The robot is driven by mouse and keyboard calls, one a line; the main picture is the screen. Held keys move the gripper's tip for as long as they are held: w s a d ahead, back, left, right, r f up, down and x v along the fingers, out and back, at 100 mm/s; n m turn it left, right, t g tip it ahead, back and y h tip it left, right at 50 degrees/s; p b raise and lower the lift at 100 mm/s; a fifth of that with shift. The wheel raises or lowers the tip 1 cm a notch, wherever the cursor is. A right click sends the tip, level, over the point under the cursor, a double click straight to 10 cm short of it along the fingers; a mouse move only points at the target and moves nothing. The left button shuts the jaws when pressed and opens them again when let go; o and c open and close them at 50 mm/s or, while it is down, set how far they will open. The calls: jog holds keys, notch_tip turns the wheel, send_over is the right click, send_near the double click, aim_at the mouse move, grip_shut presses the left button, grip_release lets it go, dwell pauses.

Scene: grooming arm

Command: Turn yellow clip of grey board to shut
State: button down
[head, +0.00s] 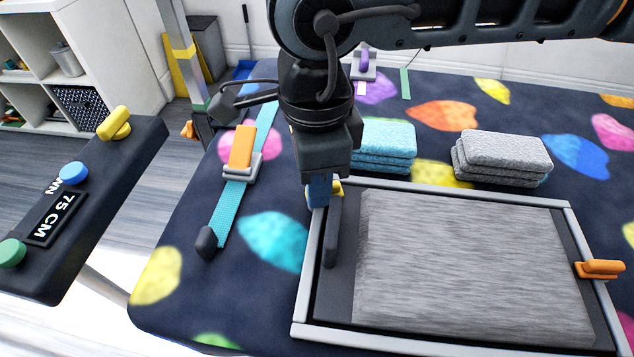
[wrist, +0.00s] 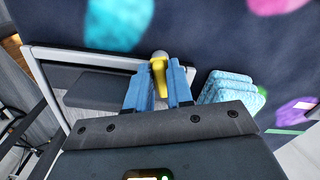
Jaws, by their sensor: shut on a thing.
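The grey board (head: 301,290) lies on the patterned table, a grey frame around a dark base with a grey furry pad (head: 465,265) on it. The yellow clip (head: 338,187) is at its far left corner, mostly hidden behind my gripper in the head view. My gripper (head: 319,192) points down there. In the wrist view the yellow clip (wrist: 159,76) stands between the two blue fingers of my gripper (wrist: 160,88), which is shut on it. The clip's exact angle against the frame is hard to tell.
An orange clip (head: 600,268) sits on the board's right edge. Folded teal towels (head: 385,145) and grey towels (head: 502,158) lie behind the board. A teal strap with an orange buckle (head: 241,147) lies left. A dark control panel (head: 95,200) stands at far left.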

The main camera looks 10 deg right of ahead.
jog(key=shift+f, duration=0.1)
dwell(0.3)
jog(key=shift+m+b, duration=0.95)
jog(key=shift+m, duration=0.55)
jog(key=c, duration=1.1)
grip_release()
jog(key=shift+o, duration=0.2)
jog(key=shift+r+p, duration=1.6)
jog(key=shift+r, duration=2.5)
